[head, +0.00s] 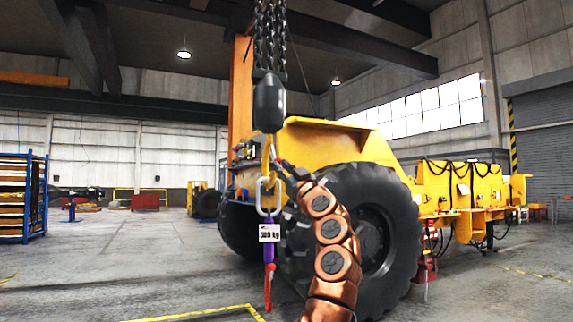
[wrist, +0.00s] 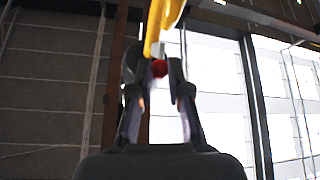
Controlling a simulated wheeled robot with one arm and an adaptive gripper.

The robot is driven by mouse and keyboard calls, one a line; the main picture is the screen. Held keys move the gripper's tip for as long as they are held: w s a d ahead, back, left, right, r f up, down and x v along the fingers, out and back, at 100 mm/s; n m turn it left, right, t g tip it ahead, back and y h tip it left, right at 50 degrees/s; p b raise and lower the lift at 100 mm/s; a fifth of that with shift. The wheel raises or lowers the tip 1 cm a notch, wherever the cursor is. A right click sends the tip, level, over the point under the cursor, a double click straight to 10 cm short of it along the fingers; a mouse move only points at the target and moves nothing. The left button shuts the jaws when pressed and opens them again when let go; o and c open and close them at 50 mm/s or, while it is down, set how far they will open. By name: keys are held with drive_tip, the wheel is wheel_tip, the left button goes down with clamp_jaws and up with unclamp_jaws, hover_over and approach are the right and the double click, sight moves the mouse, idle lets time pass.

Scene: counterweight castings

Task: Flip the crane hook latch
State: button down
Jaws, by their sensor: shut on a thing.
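The yellow crane hook (head: 267,158) hangs upright from chains below a black hook block (head: 268,103). It also shows at the top of the wrist view (wrist: 160,25). A metal link (head: 267,197) hangs in the hook, with a white weight tag (head: 269,233) and a purple strap (head: 269,252) below. My gripper (head: 281,166) is at the right side of the hook, small and partly hard to make out. In the wrist view, my gripper (wrist: 158,72) is shut on a small red piece (wrist: 159,68) just under the yellow hook, which looks like the latch. Its pivot is hidden.
A large black tire (head: 372,235) and yellow machine (head: 335,142) stand behind my arm. Yellow counterweight castings (head: 470,185) are at right. A blue rack (head: 25,200) is at far left. The floor (head: 130,250) at left is mostly clear.

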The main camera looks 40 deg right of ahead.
drive_tip(key=c, duration=1.9)
unclamp_jaws()
drive_tip(key=shift+w+f, duration=0.2)
drive_tip(key=shift+w, duration=0.1)
drive_tip(key=shift+o, duration=0.9)
drive_tip(key=o, duration=0.7)
drive_tip(key=shift+s+r, duration=0.1)
drive_tip(key=shift+r, duration=0.05)
drive_tip(key=shift+s, duration=0.15)
drive_tip(key=v, duration=0.7)
drive_tip(key=shift+s, duration=0.1)
